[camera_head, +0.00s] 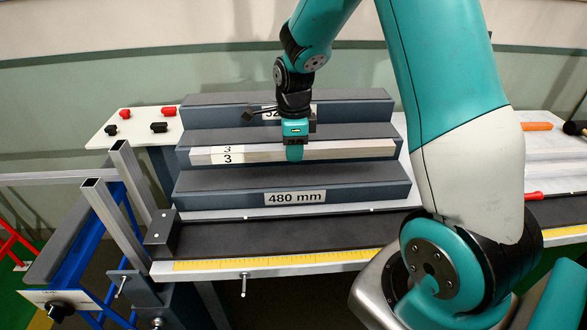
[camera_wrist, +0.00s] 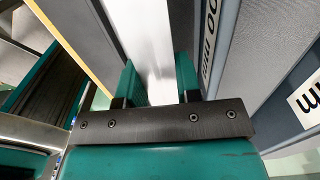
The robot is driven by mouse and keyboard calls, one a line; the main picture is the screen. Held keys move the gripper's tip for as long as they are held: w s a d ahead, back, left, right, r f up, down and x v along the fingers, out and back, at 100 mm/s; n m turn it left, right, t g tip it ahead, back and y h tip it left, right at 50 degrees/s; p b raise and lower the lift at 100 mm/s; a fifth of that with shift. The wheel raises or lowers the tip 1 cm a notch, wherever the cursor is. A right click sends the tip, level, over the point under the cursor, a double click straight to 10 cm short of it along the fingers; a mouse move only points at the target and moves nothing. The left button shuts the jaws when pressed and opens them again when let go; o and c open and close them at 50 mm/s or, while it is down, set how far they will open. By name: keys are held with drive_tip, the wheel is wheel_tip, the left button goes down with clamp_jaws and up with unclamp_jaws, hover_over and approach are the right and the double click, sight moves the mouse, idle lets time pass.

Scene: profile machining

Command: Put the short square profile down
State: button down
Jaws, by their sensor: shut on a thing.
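The short square profile (camera_head: 345,149) is a pale metal bar with a "3" label near its left end. It lies lengthwise along the middle step of a dark grey stepped rack (camera_head: 300,196). My gripper (camera_head: 295,153) is shut on the profile near its middle, from above. In the wrist view the profile (camera_wrist: 152,50) runs between the two green fingers (camera_wrist: 159,85). I cannot tell whether the profile rests fully on the step or is just above it.
The front step has a "480 mm" label (camera_head: 294,198). A black stop block (camera_head: 162,233) and a yellow scale (camera_head: 290,260) are at the bench front. Red and black knobs lie on a white board (camera_head: 135,128) at left. Upright square tubes (camera_head: 112,205) stand at front left.

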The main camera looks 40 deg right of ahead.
sight(294, 178)
drive_tip(key=shift+f, duration=3.2)
drive_tip(key=shift+f, duration=0.1)
drive_tip(key=c, duration=0.8)
unclamp_jaws()
